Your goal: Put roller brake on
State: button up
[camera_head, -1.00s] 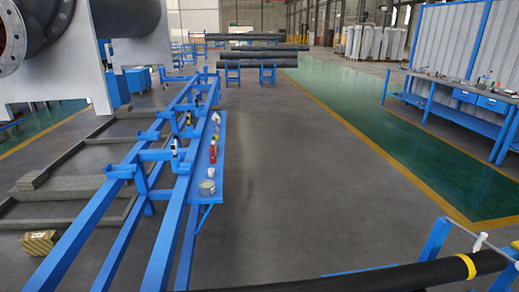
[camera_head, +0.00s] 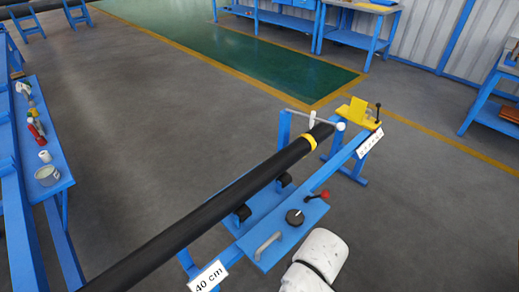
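A blue roller stand (camera_head: 285,232) carries a long black pipe (camera_head: 215,207) with a yellow band, resting on black rollers (camera_head: 243,212). Its top plate has a short lever with a red knob (camera_head: 324,194), a round black knob (camera_head: 295,217) and a grey handle (camera_head: 268,245). A black-knobbed lever (camera_head: 378,110) stands by a yellow plate at the stand's far right end. No label shows which one is the roller brake, and its setting cannot be told. A white rounded link of my arm shows at the bottom, right of the stand. My gripper is not in view.
A "40 cm" sign (camera_head: 208,278) is at the stand's near end. A blue shelf with cans and bottles (camera_head: 46,160) is at left. Blue workbenches (camera_head: 358,30) stand at the back. Grey floor is clear between the shelf and stand, and right of the stand.

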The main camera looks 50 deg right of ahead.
aim_at(325, 194)
jog(key=z, duration=1.2)
